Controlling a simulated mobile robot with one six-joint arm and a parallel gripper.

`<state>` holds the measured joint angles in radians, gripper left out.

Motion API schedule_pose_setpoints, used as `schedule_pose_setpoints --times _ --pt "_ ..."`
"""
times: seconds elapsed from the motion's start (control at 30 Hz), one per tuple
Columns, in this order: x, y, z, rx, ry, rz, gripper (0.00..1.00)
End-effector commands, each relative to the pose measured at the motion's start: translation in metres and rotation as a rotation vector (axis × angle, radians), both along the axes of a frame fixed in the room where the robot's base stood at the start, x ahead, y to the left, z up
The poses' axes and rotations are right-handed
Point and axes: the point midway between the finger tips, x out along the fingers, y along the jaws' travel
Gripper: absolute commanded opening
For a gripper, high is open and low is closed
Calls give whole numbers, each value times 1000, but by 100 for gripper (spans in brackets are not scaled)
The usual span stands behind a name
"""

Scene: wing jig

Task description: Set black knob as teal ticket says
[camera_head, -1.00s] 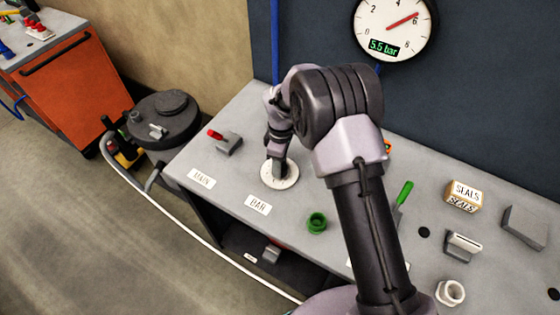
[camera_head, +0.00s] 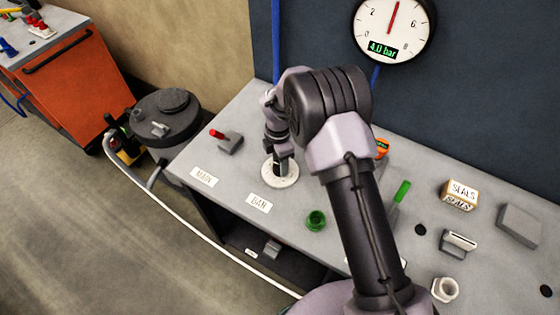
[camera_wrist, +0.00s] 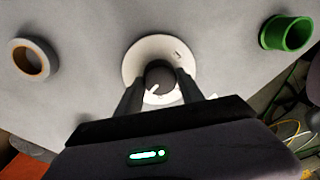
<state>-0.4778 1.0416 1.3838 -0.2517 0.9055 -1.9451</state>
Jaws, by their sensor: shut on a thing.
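The black knob (camera_wrist: 159,74) sits at the middle of a round white dial plate (camera_wrist: 136,60) on the bench. In the wrist view my gripper (camera_wrist: 160,82) has one finger on each side of the knob and is shut on it. In the head view my gripper (camera_head: 280,163) points down onto the dial plate (camera_head: 292,179), behind the BAR label (camera_head: 259,203), and hides most of the knob. The wall gauge (camera_head: 405,30) has its red needle nearly upright at 4, and its green display reads 4.0 bar. I cannot make out a teal ticket.
Left of the dial are a red-handled valve (camera_head: 229,142) and the MAIN label (camera_head: 204,177). A green ring (camera_head: 316,220) stands to the right, with a SEALS box (camera_head: 460,195), grey blocks and a white fitting (camera_head: 445,289) farther right. My arm covers the bench middle.

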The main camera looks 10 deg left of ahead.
Motion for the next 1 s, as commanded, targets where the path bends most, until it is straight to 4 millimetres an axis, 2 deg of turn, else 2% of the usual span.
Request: schedule_pose_setpoints --times 0.6,0.63,0.73,1.0 --pt "0 0 0 0 -1 41 5" --pt "0 0 0 0 -1 41 47" --pt "0 0 0 0 -1 40 67" --pt "0 0 0 0 0 39 67"
